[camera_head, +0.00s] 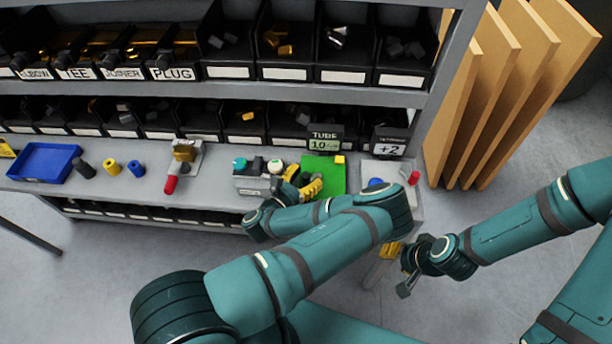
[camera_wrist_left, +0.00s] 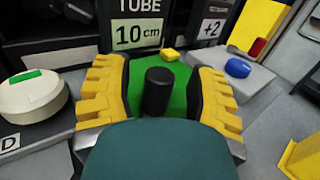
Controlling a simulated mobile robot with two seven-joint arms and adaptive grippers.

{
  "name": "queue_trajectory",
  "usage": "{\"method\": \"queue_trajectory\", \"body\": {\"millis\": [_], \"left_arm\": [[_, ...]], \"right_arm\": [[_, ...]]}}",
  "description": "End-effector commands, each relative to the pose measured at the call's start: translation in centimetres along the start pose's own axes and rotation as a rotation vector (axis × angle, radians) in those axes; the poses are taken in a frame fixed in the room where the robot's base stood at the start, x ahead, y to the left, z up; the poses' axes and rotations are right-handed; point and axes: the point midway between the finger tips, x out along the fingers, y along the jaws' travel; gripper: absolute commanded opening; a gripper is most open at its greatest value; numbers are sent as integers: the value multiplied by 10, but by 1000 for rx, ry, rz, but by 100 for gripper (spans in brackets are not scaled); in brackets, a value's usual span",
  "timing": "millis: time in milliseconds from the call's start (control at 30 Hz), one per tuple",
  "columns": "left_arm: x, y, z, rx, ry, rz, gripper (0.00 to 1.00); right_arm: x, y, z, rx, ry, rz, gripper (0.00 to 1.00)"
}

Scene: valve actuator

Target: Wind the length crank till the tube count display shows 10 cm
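The tube display (camera_head: 324,140) reads "TUBE 10 cm"; it also shows in the left wrist view (camera_wrist_left: 139,33). A black upright cylindrical knob (camera_wrist_left: 157,91), which looks like the crank's handle, stands over the green plate (camera_head: 338,170). My left gripper (camera_head: 302,184) is open, its two yellow-padded fingers on either side of the knob with gaps visible between. In the head view the arm and fingers hide the knob and crank. The knob's lower end is hidden by the gripper's body in the wrist view. My right gripper (camera_head: 397,270) hangs empty, fingers apart, off the bench's front edge.
Left of the green plate is a grey box with round buttons (camera_head: 275,166). On its right are a "+2" display (camera_head: 390,142) and a blue button (camera_head: 376,182). A red-handled lever (camera_head: 171,184) and blue tray (camera_head: 45,162) are farther left. Shelf bins stand behind.

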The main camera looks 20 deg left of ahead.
Motion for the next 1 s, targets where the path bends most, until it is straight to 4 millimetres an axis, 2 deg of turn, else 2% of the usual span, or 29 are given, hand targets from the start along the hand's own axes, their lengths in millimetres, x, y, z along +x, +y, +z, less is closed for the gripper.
{"method": "queue_trajectory", "body": {"millis": [267,367,700,833,1000], "left_arm": [[0,0,4,1,1,0,56],[0,0,14,2,1,0,56],[0,0,76,1,0,0,56],[0,0,91,1,-1,1,56],[0,0,100,0,1,0,56]], "right_arm": [[0,0,0,0,0,0,47],[0,0,0,0,0,0,47],[0,0,0,0,0,0,47],[0,0,0,0,0,0,47],[0,0,0,0,0,0,47]]}}
